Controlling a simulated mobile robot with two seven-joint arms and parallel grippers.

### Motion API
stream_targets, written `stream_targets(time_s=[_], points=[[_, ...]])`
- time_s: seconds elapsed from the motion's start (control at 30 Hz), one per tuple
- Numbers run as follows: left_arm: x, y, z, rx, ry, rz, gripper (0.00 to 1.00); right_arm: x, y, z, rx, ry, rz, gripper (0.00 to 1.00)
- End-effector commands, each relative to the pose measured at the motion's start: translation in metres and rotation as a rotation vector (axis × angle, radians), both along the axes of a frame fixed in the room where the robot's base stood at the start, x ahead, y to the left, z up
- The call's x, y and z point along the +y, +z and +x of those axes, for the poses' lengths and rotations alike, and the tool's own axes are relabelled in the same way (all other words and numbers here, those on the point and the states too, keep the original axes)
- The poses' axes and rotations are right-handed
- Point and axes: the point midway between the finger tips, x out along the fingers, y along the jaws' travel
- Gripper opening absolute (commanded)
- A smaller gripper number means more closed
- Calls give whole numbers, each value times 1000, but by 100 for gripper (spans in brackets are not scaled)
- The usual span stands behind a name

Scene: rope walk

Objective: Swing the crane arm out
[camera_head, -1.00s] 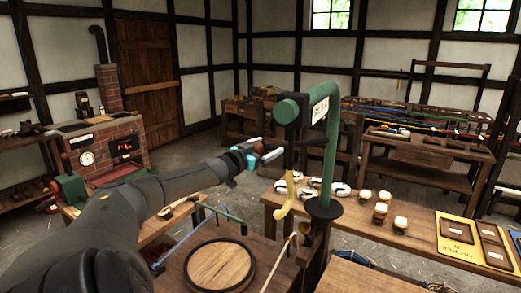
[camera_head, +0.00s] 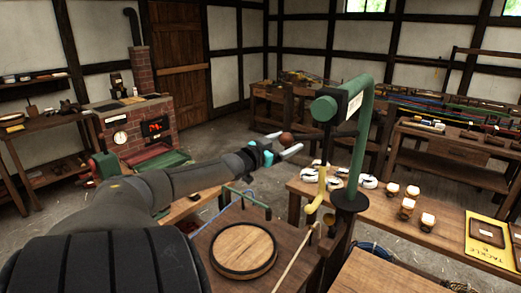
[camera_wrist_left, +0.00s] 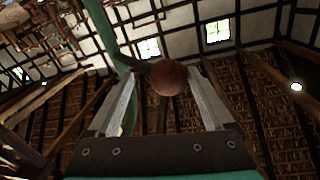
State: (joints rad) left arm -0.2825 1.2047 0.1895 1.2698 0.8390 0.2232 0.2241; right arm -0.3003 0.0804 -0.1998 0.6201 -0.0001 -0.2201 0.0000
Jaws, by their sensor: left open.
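The green crane (camera_head: 362,140) stands as an upright post at the bench corner. Its thick green arm (camera_head: 325,108) points toward me, with a pale label on its side. A yellow hook (camera_head: 317,197) hangs below. A dark handle (camera_head: 325,132) sticks out left and ends in a round brown knob (camera_head: 285,138). My left gripper (camera_head: 282,143) is open, with its fingers on either side of the knob. The left wrist view shows the knob (camera_wrist_left: 168,77) between the fingertips, closer to the right finger. I cannot tell whether they touch. My right gripper is not in view.
A round wooden lid (camera_head: 243,248) lies on the near bench below my left arm. Several small lit jars (camera_head: 408,206) and a yellow tackle board (camera_head: 490,238) occupy the right bench. A brick stove (camera_head: 150,127) stands back left. Open floor lies between the benches.

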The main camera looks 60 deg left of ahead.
Motion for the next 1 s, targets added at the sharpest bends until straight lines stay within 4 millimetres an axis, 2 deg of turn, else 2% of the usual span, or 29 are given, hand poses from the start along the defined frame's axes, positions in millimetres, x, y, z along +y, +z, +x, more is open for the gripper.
stream_targets(time_s=[0.57,0.8,1.0], points=[[-15,2,-57,0,1,0,85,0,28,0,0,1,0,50],[-23,2,-85,-2,1,1,85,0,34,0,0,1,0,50],[-27,3,-99,-5,-1,1,85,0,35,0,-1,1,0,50]])
